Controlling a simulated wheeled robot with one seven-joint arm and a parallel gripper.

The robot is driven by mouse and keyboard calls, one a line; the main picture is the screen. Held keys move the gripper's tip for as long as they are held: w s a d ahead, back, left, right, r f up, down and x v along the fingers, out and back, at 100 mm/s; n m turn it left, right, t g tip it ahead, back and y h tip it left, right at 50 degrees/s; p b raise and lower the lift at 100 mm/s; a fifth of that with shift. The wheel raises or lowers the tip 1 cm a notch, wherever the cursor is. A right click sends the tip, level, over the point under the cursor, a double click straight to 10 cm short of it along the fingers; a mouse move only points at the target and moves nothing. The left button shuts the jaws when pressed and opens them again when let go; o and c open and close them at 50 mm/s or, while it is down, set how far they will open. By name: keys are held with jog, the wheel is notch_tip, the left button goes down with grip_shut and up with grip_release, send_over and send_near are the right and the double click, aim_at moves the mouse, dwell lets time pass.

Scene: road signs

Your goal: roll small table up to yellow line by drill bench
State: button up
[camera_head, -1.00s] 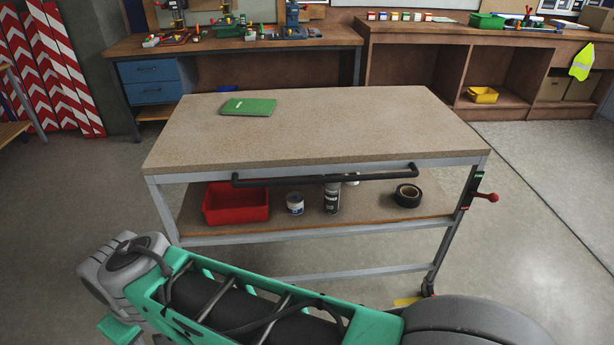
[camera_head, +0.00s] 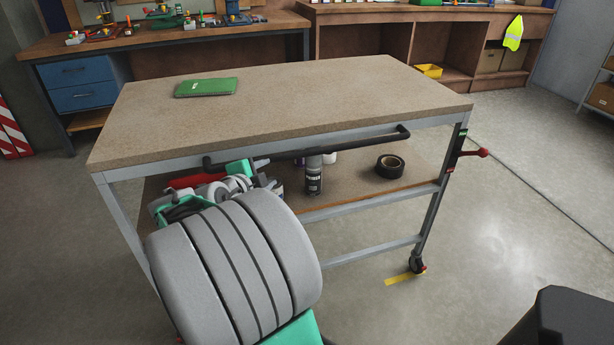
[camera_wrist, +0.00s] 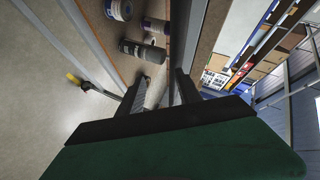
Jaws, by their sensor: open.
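The small table (camera_head: 290,105) stands in front of me with a speckled brown top and grey frame. Its black handle bar (camera_head: 330,148) runs along the near edge. My gripper (camera_head: 245,172) is at the handle's left part, partly hidden behind my arm. In the wrist view my gripper's dark fingers (camera_wrist: 160,90) are apart beside the table's edge; I cannot tell whether the bar is between them. A short yellow strip (camera_head: 402,278) lies on the floor by the table's near right caster (camera_head: 417,265). The bench with blue drawers (camera_head: 170,47) stands behind, to the left.
A green book (camera_head: 206,87) lies on the tabletop. The lower shelf holds a spray can (camera_head: 313,178), black tape (camera_head: 389,167) and a partly hidden red bin (camera_head: 192,181). A red-knobbed lever (camera_head: 475,153) sticks out at the right leg.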

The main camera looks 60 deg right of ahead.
aim_at(306, 155)
jog(key=s+d+m+h, duration=0.1)
jog(key=d, duration=0.3)
jog(key=s+d+m+g+h, duration=0.1)
jog(key=s+d+m, duration=0.1)
jog(key=d, duration=0.3)
jog(key=s+d+m+g+h, duration=0.1)
jog(key=s+d+m, duration=0.1)
jog(key=d, duration=0.2)
jog(key=shift+s+d, duration=0.1)
jog(key=shift+d, duration=0.1)
jog(key=shift+r, duration=0.1)
grip_shut()
dwell(0.7)
